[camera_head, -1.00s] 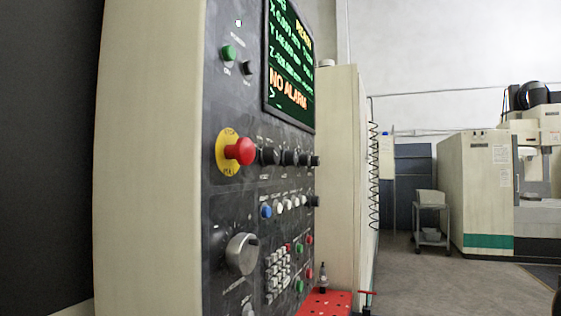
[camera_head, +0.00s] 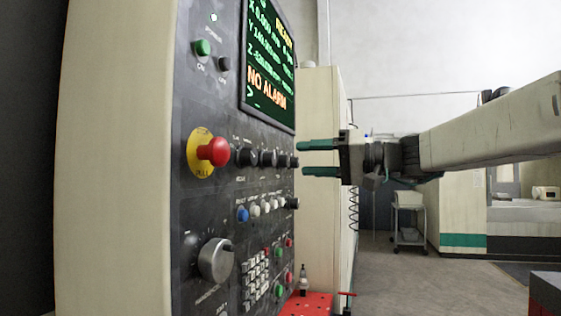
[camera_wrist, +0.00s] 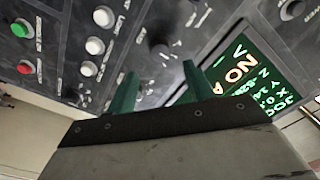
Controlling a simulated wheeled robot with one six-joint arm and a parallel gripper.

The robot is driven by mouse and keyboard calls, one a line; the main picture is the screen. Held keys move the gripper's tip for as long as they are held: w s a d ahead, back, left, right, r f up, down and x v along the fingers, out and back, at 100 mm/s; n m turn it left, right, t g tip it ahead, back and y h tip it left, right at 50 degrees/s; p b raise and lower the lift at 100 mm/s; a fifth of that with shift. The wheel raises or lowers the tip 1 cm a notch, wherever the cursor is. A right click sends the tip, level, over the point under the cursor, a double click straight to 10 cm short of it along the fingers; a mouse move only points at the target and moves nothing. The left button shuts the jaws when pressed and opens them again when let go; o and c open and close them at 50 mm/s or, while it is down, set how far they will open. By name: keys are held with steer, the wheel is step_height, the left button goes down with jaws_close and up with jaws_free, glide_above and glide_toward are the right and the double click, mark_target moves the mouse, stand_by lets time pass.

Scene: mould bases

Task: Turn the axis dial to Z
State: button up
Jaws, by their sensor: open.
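A row of black dials (camera_head: 265,158) sits on the control panel (camera_head: 190,90), below the screen. Their labels are too small to read, so I cannot tell which one is the axis dial or where it points. My gripper (camera_head: 304,158) is open and empty, its green fingers pointing left, beside the right end of that row. In the wrist view my gripper (camera_wrist: 159,70) faces the panel, with a black dial (camera_wrist: 159,50) ahead, roughly between the fingertips. The dial looks apart from the fingers; exact depth is unclear.
A red emergency stop button (camera_head: 213,151) is left of the dials. The screen (camera_head: 268,60) reads NO ALARM. Below are coloured buttons (camera_head: 243,214), a keypad (camera_head: 254,277) and a large silver knob (camera_head: 215,259). A red perforated tray (camera_head: 307,303) stands lower right.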

mark_target(274, 160)
steer(key=x, duration=0.7)
steer(key=shift+a+f, duration=0.1)
steer(key=c, duration=1)
